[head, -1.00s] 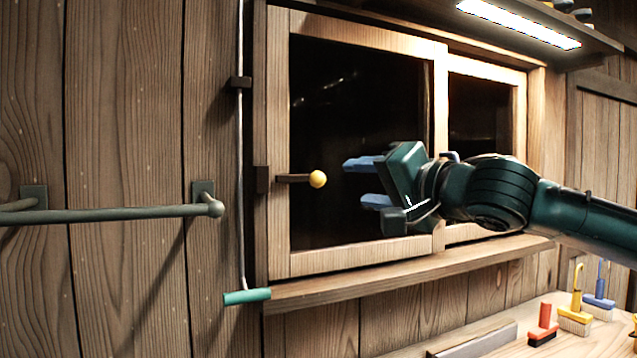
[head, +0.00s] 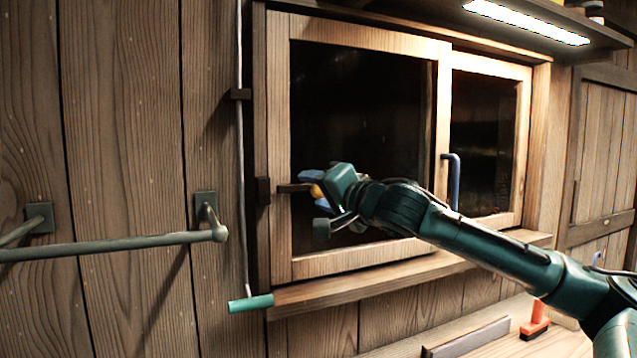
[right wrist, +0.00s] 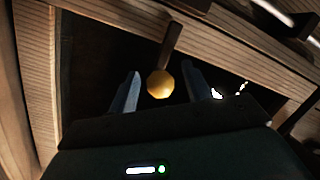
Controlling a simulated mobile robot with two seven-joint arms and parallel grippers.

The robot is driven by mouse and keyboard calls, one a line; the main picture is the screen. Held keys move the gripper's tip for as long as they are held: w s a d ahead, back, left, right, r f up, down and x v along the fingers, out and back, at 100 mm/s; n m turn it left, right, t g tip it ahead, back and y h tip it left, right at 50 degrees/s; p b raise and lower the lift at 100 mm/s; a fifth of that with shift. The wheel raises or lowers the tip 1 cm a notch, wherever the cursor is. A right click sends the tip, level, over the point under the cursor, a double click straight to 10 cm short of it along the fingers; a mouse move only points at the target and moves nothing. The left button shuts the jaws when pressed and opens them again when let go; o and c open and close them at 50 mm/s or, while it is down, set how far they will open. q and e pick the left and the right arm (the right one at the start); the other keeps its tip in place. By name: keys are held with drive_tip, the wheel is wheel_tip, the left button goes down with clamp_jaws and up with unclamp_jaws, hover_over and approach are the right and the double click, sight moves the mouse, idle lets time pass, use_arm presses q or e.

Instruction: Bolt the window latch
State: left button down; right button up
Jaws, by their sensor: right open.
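The window latch is a dark bar (head: 292,188) on the left stile of the wooden window frame, with a yellow ball knob (head: 317,191) at its right end. The bar lies about level. My right gripper (head: 313,190) is at the knob, its blue fingers one above and one below it. In the right wrist view the knob (right wrist: 160,84) sits between the two open fingers, with a gap on each side, and the latch bar (right wrist: 171,45) runs away from it. A dark keeper block (head: 262,191) stands left of the bar. My left gripper is out of view.
A grey rail (head: 120,243) sticks out from the wall at left. A thin vertical rod with a green handle (head: 250,303) hangs left of the window. A blue window handle (head: 454,180) is behind my right arm. The sill (head: 350,289) runs below.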

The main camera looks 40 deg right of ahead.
clamp_jaws()
idle(0.6)
